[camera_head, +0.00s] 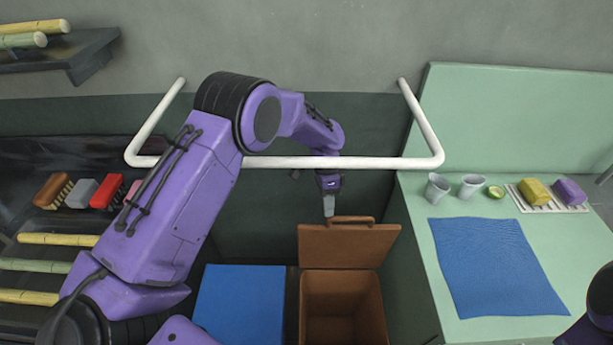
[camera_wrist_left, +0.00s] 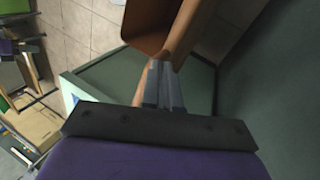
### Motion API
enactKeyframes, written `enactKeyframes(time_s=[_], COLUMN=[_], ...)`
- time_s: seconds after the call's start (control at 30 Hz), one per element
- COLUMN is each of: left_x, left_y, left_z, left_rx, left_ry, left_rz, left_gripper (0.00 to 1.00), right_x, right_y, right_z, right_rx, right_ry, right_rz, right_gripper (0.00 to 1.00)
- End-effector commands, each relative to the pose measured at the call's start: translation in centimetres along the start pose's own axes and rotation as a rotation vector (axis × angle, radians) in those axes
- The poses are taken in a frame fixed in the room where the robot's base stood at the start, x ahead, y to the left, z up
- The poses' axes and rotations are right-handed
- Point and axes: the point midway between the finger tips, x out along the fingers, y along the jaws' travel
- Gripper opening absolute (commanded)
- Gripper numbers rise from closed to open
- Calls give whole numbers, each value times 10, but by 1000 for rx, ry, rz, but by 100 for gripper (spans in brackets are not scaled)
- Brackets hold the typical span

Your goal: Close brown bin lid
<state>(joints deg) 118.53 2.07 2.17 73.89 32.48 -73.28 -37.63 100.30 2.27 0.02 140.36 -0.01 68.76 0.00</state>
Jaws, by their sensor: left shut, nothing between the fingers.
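The brown bin (camera_head: 343,285) stands at the bottom middle of the head view, its mouth open. Its lid (camera_head: 348,247) is raised and leans back behind the opening, with a handle (camera_head: 350,220) at its top edge. My left gripper (camera_head: 328,207) points down just behind the lid's upper edge, left of the handle; its fingers are shut and empty. In the left wrist view my left gripper (camera_wrist_left: 163,84) has its fingertips close to the lid (camera_wrist_left: 190,35), with the bin (camera_wrist_left: 150,22) beyond. I cannot tell if they touch. My right gripper is not in view.
A blue flat top (camera_head: 240,305) lies left of the bin. At right, a green counter (camera_head: 418,200) holds a blue cloth (camera_head: 495,265), two cups, a lime half and sponges. Brushes and cane lie at left.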

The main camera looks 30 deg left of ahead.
Motion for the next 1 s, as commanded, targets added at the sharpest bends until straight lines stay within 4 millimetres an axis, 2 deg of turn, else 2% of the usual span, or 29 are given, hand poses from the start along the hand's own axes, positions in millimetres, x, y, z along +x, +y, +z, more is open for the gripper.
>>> enactKeyframes(time_s=[0.1, 0.43, 0.53, 0.67, 0.93, 0.97, 1.0], left_x=[4, 4, -1, -18, -77, -82, -82], left_y=[10, 10, 11, 16, 32, 33, 32], left_z=[-7, -6, -5, -2, 7, 8, 8], left_rx=[14, 11, 10, 7, 0, -1, -1], left_ry=[-5, -3, -2, 0, 3, 4, 5], left_rz=[-1, -1, -1, -1, -1, -1, -3], left_gripper=[0, 0, 0, 0, 0, 0, 0], right_x=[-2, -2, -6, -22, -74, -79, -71], right_y=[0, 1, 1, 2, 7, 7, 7], right_z=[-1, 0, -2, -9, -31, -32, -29], right_rx=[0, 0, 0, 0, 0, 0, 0], right_ry=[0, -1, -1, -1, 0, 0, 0], right_rz=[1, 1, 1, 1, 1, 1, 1], right_gripper=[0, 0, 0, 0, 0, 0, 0])
